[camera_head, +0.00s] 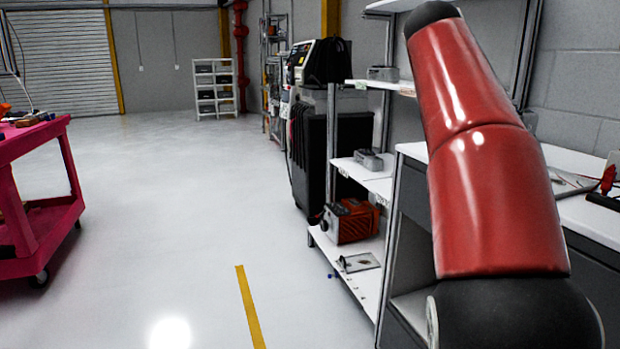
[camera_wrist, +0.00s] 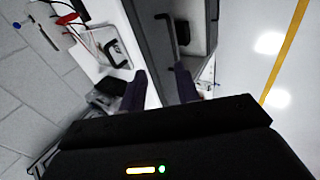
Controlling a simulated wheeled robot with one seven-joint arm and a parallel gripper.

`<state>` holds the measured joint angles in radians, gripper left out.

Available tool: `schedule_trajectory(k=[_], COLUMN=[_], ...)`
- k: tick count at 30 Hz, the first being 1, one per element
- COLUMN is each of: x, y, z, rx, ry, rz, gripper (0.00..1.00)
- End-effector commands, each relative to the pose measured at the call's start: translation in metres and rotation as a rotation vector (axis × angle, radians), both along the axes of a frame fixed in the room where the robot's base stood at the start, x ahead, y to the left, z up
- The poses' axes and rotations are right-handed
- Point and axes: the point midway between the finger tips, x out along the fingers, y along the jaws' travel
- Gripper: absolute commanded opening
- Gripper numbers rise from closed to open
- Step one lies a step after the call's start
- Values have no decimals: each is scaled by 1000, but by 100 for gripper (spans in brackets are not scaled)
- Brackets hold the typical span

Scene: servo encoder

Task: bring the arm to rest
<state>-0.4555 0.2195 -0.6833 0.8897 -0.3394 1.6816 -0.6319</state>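My red and black arm is raised at the right of the head view, in front of the white-topped workbench (camera_head: 590,215). My gripper is outside the head view. In the wrist view my gripper (camera_wrist: 160,88) shows two dark fingers with a wide gap between them. It is open, and nothing is held between the fingers. Past the fingers, the workbench (camera_wrist: 105,65) shows at a steep tilt, with the floor to its right.
A shelf rack (camera_head: 375,180) stands left of the workbench, with an orange-red device (camera_head: 352,220) on its bottom shelf. A pink cart (camera_head: 45,215) stands at the far left. The floor between is clear, with a yellow line (camera_head: 248,305). A red-handled tool (camera_head: 607,180) lies on the workbench.

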Motion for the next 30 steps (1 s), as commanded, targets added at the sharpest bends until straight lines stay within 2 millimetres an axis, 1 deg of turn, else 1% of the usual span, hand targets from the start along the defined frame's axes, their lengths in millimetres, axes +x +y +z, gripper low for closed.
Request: schedule_trajectory(k=[3,6,8,11,14,16,20,21,23,24,27,30], x=[-9,-18,-25,-41,-66,-86,-128,-141,-161,-173,-199,-217], y=[-11,-16,-18,-16,-3,11,45,56,71,80,97,107], z=[-15,-30,-41,-65,-95,-118,-163,-179,-202,-217,-251,-277], rx=[68,132,176,263,365,432,533,559,589,606,632,645], ry=[-16,-35,-48,-77,-117,-144,-193,-208,-227,-239,-267,-285], rz=[-4,-5,-5,-9,-14,-21,-45,-55,-73,-86,-122,-151], gripper=[32,32,32,32,32,32,32,32,32,32,32,32])
